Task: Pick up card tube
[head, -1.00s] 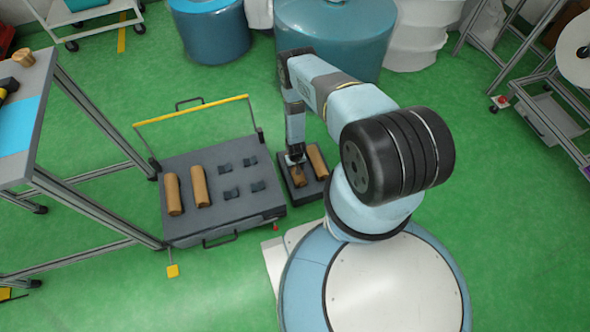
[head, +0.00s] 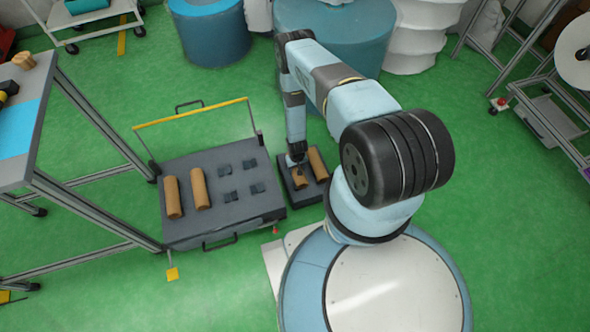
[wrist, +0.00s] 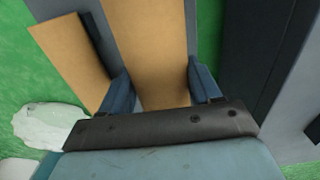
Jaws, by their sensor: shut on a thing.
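A tan card tube (wrist: 152,45) is between the two blue-grey fingers of my gripper (wrist: 160,90), which is shut on it. In the head view this tube (head: 301,183) is at the small dark tray (head: 299,202), partly hidden by my gripper (head: 297,167) coming down over it. I cannot tell whether it touches the tray. A second tube (head: 318,162) lies beside it on the tray's right; it also shows at the left of the wrist view (wrist: 68,52).
A grey cart (head: 222,222) with a yellow handle stands left of the tray. It bears two tubes (head: 173,195) (head: 200,187) and several dark empty holders (head: 230,193). A metal-framed table (head: 45,120) is at the far left. Large blue rolls (head: 335,30) stand behind.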

